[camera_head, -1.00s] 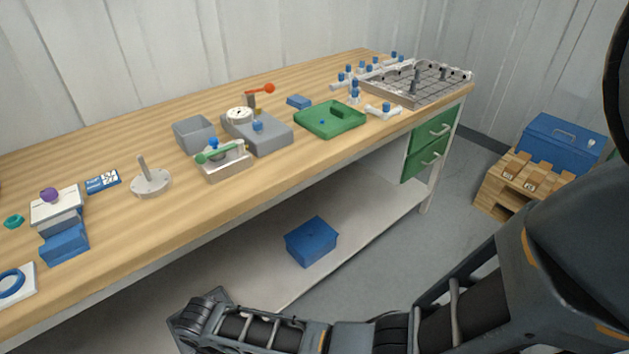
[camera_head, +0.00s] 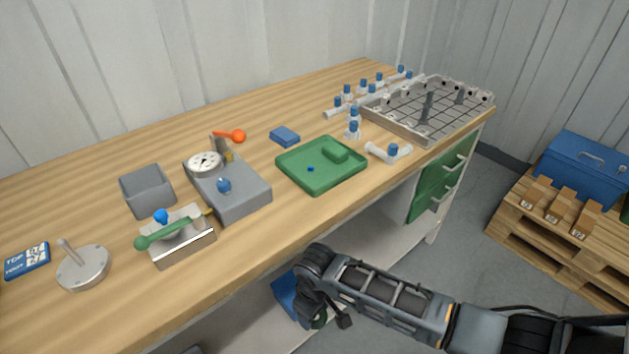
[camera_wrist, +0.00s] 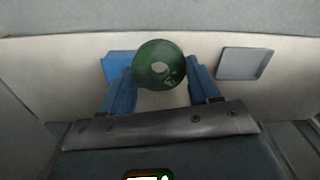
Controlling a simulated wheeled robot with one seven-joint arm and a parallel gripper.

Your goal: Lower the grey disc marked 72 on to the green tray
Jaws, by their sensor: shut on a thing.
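The green tray (camera_head: 288,174) lies on the bench above and behind my gripper. It holds a raised green block and a small blue spot.
A grey gauge block (camera_head: 243,203) stands left of the tray, and a white pipe fitting (camera_head: 380,155) lies to its right. A framed grid (camera_head: 400,127) fills the bench's right end. A blue box (camera_head: 287,298) is on the shelf below, partly behind my gripper. A grey disc with a post (camera_head: 82,268) is at left.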

